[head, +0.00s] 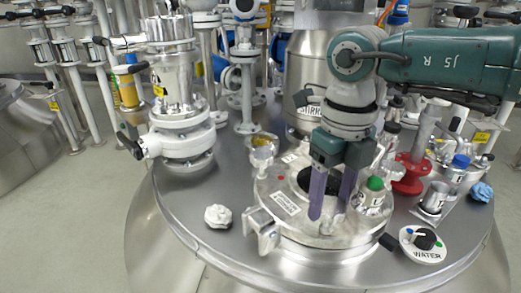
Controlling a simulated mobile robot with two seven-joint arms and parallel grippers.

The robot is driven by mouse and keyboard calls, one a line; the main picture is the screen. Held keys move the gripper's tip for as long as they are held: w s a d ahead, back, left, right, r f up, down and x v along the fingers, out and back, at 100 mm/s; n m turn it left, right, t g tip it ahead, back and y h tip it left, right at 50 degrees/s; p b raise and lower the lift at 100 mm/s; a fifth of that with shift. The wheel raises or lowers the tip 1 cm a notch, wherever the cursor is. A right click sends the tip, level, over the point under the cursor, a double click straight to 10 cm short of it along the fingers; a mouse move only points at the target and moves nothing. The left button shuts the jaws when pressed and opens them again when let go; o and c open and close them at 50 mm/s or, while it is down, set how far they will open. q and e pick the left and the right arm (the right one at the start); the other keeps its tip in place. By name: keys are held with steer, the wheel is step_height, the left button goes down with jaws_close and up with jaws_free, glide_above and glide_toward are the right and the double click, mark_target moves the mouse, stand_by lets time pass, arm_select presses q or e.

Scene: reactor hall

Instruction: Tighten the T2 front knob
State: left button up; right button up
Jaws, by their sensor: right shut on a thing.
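The round steel hatch (290,230) with a labelled rim sits on top of the vessel, towards the front. My right gripper (331,208) comes down over the hatch from the upper right, with two purple fingers pointing down. Its fingers are closed on a small metal knob at the front part of the hatch. The fingers hide most of that knob, so its shape and how far it is turned cannot be told. A dark round opening or glass (308,180) shows just behind the fingers. My left gripper is out of view.
A green-capped container (374,186) stands close right of the fingers. A WATER dial (426,241), a red flanged fitting (410,174), a metal cup (435,197) and a blue wad (481,191) are at right. A tall valve assembly (181,145) stands at left.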

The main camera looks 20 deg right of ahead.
mark_target(330, 203)
steer(key=shift+a+r+m, duration=0.1)
steer(key=shift+r+m, duration=0.05)
steer(key=shift+m, duration=0.15)
stand_by(0.4)
steer(key=o, duration=1.4)
step_height(330, 203, up, 10)
steer(key=p, duration=0.4)
steer(key=shift+p, duration=0.35)
